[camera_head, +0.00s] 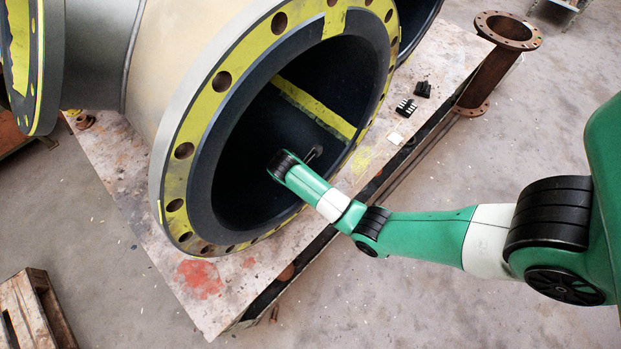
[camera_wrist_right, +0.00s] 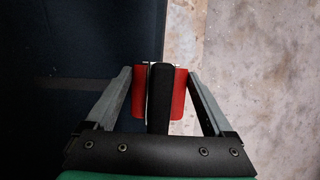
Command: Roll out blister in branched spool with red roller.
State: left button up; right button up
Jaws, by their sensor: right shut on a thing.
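The branched spool (camera_head: 150,75) lies on the table, its large round mouth facing right, with a yellow-painted bolted flange and a dark rubber lining (camera_head: 250,140). My right arm reaches from the right to the mouth, its small dark gripper (camera_head: 314,154) in front of the lining. In the right wrist view the right gripper (camera_wrist_right: 161,75) is shut on the red roller (camera_wrist_right: 180,93), whose black handle (camera_wrist_right: 158,105) points back toward the wrist. Dark lining fills the left of that view. I cannot make out a blister or whether the roller touches the lining. My left gripper is not in view.
The paint-stained table (camera_head: 135,190) runs under the spool. A rusty flanged pipe (camera_head: 490,75) stands at upper right. A wooden pallet (camera_head: 35,310) lies at lower left. The floor at right is open.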

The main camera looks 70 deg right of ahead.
notch_tip(320, 180, up, 3)
jog(key=shift+w+f+p, duration=0.1)
jog(key=shift+w+p, duration=0.05)
jog(key=shift+p, duration=0.55)
notch_tip(320, 180, up, 4)
jog(key=p, duration=0.5)
jog(key=shift+r, duration=0.25)
